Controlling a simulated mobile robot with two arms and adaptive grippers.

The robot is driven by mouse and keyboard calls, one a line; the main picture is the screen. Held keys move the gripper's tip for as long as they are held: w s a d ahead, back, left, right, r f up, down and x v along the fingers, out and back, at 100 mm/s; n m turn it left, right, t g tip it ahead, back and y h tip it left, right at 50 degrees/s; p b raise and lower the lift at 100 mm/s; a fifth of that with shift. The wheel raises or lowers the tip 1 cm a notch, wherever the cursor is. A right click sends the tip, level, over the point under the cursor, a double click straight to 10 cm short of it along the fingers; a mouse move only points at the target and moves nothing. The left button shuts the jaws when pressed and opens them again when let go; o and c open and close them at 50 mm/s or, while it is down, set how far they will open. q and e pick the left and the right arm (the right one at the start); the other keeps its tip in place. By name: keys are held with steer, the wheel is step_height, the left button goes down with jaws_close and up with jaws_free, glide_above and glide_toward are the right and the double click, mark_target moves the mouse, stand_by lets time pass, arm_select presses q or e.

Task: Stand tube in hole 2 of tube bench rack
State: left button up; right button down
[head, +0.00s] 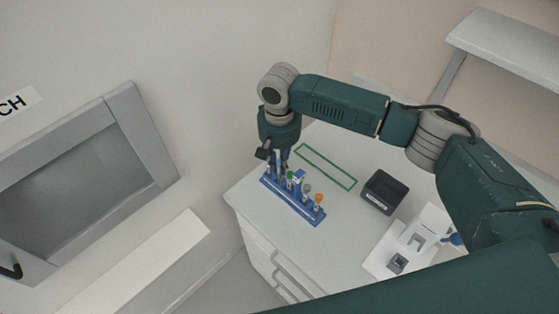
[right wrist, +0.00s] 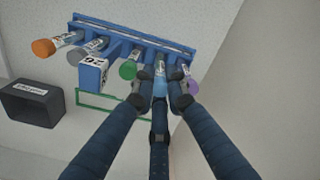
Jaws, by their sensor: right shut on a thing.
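The blue tube bench rack (head: 305,214) stands on the white bench near its left edge; its rail (right wrist: 125,31) also shows in the right wrist view. My right gripper (head: 277,162) is over the rack's far-left end. In the right wrist view, its fingers (right wrist: 160,84) are shut on a tube with a light blue cap (right wrist: 160,90). That tube lines up with the rack; the fingers partly hide it, and I cannot tell how deep its lower end sits. My left gripper is not in view.
The rack also holds tubes with orange (right wrist: 42,47), grey (right wrist: 73,56), green (right wrist: 128,70) and purple (right wrist: 193,87) caps, the last two close beside my fingers. A green outlined rectangle (head: 326,167), dark box (head: 382,192) and white device (head: 408,246) are on the bench.

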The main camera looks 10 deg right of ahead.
steer(key=shift+f, duration=0.2)
steer(key=c, duration=1.7)
jaws_free()
step_height(320, 180, up, 12)
steer(key=shift+r, duration=0.1)
steer(key=shift+s+a, duration=0.1)
